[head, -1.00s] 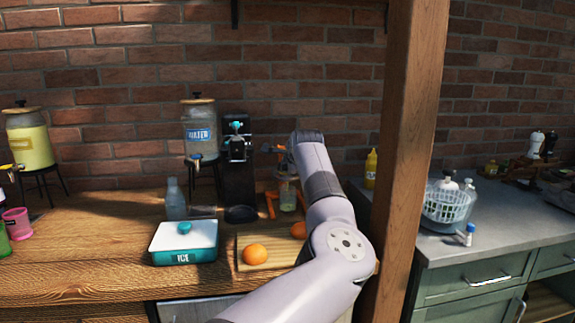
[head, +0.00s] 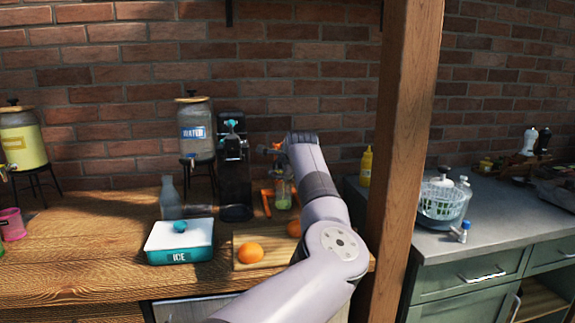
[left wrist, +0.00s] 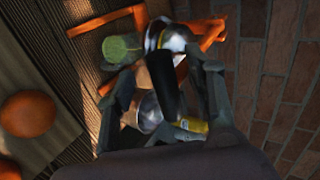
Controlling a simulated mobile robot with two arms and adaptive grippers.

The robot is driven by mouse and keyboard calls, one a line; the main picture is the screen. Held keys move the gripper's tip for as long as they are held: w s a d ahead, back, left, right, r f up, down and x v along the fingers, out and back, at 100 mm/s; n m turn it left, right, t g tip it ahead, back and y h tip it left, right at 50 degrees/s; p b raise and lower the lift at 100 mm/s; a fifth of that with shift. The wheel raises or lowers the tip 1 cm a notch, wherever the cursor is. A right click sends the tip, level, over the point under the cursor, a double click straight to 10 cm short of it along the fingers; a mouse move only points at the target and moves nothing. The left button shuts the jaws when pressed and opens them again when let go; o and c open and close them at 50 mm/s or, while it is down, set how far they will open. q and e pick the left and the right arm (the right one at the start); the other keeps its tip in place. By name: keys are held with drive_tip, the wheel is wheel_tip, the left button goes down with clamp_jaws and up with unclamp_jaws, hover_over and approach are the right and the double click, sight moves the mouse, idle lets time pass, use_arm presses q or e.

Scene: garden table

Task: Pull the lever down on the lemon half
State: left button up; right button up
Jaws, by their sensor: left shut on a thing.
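The orange juice press (head: 266,204) stands at the back of the wooden counter, largely hidden behind my left arm in the head view. In the left wrist view its orange frame (left wrist: 205,38) and shiny metal cup parts (left wrist: 174,38) show. A black lever handle (left wrist: 164,84) lies between the fingers of my left gripper (left wrist: 165,70), which is shut on it. The lemon half cannot be made out. A glass with green content (head: 283,194) stands at the press; its green top also shows in the left wrist view (left wrist: 121,47). My right gripper is out of view.
A cutting board (head: 246,265) with an orange (head: 250,253) and another orange fruit (head: 294,229) lies in front. An ice box (head: 179,248), a clear bottle (head: 170,198) and a black machine (head: 234,180) stand to the left. A wooden post (head: 402,150) rises at right.

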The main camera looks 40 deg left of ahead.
use_arm(q)
drive_tip(key=shift+s+d+f, duration=0.1)
drive_tip(key=shift+f, duration=0.3)
drive_tip(key=shift+d+r, duration=0.1)
drive_tip(key=shift+d, duration=0.1)
drive_tip(key=v, duration=1.1)
drive_tip(key=shift+r, duration=0.55)
drive_tip(key=shift+s+d, duration=0.1)
drive_tip(key=shift+s, duration=0.05)
